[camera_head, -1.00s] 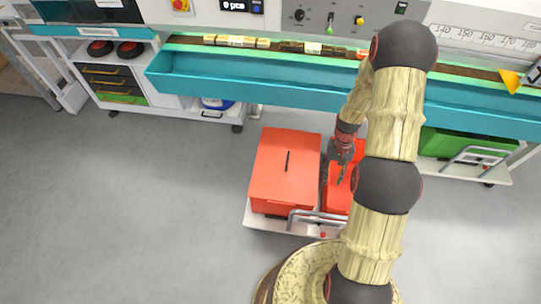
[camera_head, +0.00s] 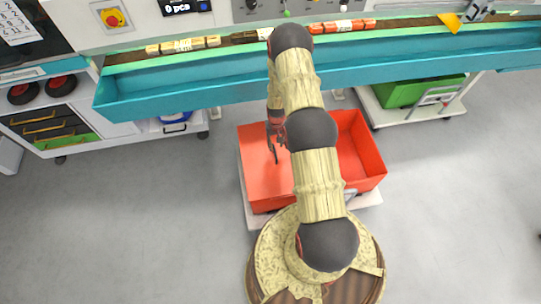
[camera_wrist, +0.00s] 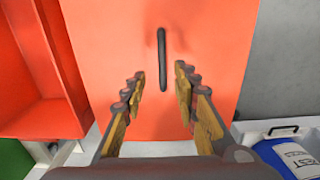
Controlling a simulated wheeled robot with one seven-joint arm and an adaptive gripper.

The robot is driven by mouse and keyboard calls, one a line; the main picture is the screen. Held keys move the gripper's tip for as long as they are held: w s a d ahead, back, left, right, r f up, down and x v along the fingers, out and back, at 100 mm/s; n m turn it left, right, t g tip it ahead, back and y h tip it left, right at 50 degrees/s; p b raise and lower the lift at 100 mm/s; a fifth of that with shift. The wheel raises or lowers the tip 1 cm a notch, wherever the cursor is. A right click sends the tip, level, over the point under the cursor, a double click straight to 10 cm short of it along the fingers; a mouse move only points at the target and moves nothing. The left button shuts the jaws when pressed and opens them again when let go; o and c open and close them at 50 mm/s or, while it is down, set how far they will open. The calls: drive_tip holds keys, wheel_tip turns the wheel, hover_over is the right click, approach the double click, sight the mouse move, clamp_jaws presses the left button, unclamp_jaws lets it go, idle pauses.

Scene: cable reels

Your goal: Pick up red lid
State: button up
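The red lid (camera_head: 254,160) covers the left one of two red boxes in the head view. It fills the middle of the wrist view (camera_wrist: 210,80). Its thin dark handle (camera_wrist: 162,55) stands out from the lid. My gripper (camera_wrist: 160,78) is open and empty, its two fingers pointing at the lid with the handle in line with the gap between them. In the head view my gripper (camera_head: 275,146) is over the lid, and my arm hides part of the lid's right side. I cannot tell the exact height above the handle.
An open red box (camera_head: 362,150) stands right of the lidded one, both on a low white cart (camera_head: 368,198). A teal trough (camera_head: 190,88) runs along the bench behind. A drawer cabinet (camera_head: 45,125) is at left, a green crate (camera_head: 420,92) at right. The floor around is clear.

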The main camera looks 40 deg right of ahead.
sight(275, 152)
drive_tip(key=shift+a+f+b, duration=0.15)
drive_tip(key=shift+f+b, duration=0.65)
drive_tip(key=shift+f, duration=1.15)
drive_tip(key=shift+a+f+b, duration=0.1)
drive_tip(key=shift+f+b, duration=0.65)
drive_tip(key=shift+f, duration=1.2)
drive_tip(key=c, duration=0.3)
drive_tip(key=c, duration=0.4)
clamp_jaws()
